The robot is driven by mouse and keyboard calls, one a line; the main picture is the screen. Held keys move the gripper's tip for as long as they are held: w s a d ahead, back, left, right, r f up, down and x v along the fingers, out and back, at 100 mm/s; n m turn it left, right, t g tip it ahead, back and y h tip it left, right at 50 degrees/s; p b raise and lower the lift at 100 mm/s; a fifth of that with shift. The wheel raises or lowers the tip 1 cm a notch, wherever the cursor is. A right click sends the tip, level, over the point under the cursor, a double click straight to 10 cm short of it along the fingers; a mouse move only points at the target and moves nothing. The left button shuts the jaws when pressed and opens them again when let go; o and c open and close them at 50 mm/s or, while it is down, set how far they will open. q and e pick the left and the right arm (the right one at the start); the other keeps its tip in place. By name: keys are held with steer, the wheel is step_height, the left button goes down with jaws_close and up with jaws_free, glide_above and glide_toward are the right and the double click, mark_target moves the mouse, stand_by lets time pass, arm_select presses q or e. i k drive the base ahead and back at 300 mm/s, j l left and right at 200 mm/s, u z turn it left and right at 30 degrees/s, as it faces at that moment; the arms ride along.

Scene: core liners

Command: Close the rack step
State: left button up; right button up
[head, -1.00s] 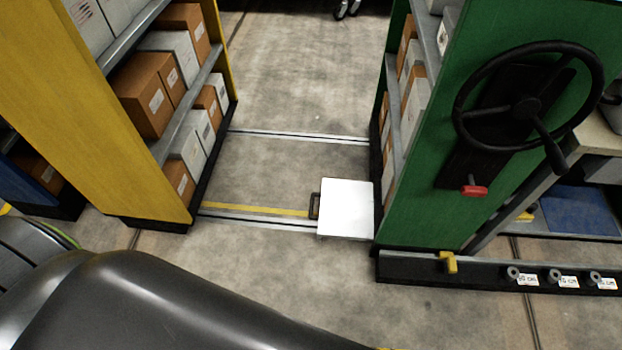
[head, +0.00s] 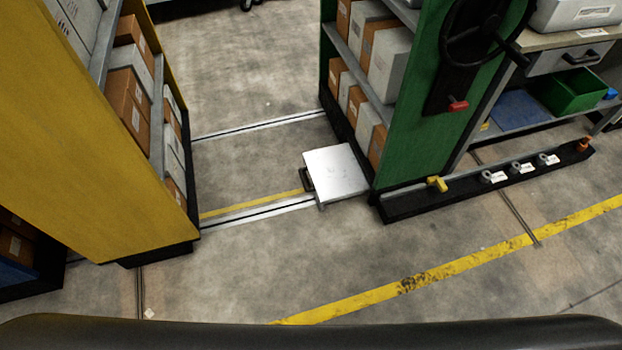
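The rack step is a flat white-grey plate (head: 336,172) that juts out low at the foot of the green rack (head: 428,110), into the aisle. A dark handle (head: 307,180) sits on its left edge. The step lies over the floor rails (head: 262,213), beside a yellow floor strip. A yellow rack (head: 95,130) stands across the aisle on the left. Neither of my grippers shows in the head view. A dark part of my own body crosses the bottom edge.
A black base bar (head: 480,180) with a yellow lever (head: 437,183) and several labelled knobs runs right from the green rack. Boxes fill both racks. The floor in front is clear, with a yellow line (head: 450,268).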

mark_target(334, 173)
steer(key=i+j+z, duration=0.15)
steer(key=j, duration=0.2)
steer(key=i+j+z, duration=0.3)
steer(key=j, duration=0.4)
steer(key=i, duration=0.1)
